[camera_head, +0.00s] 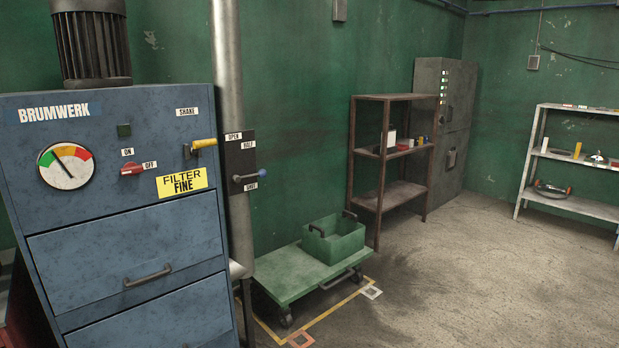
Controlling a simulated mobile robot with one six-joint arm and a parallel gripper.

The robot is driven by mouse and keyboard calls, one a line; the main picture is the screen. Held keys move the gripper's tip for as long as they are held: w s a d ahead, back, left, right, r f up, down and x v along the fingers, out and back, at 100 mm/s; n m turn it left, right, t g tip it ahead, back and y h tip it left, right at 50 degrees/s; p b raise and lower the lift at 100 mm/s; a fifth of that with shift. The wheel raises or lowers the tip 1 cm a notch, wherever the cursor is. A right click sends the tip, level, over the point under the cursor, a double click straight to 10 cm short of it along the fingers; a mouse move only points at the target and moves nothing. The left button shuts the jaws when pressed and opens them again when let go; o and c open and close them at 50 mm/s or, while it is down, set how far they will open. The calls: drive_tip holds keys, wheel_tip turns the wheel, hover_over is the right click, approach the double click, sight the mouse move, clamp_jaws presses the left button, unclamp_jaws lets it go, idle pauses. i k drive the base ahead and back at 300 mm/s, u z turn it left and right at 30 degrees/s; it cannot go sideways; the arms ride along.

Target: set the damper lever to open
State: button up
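The lever lies just above the SHUT label, well below OPEN and HALF. My gripper is not in view.
The cabinet bears a yellow shake handle (203,144), a red switch (132,169) and a gauge (66,166). A green cart (290,272) with a green crate (334,240) stands right of the pipe. Shelves (391,97) stand beyond. The floor (460,270) at right is clear.

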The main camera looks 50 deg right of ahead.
sight(262, 173)
drive_tip(key=u, duration=0.05)
drive_tip(key=k, duration=0.3)
drive_tip(key=z, duration=0.75)
drive_tip(key=i, duration=1.8)
drive_tip(key=u, duration=0.5)
drive_tip(key=k, duration=0.9)
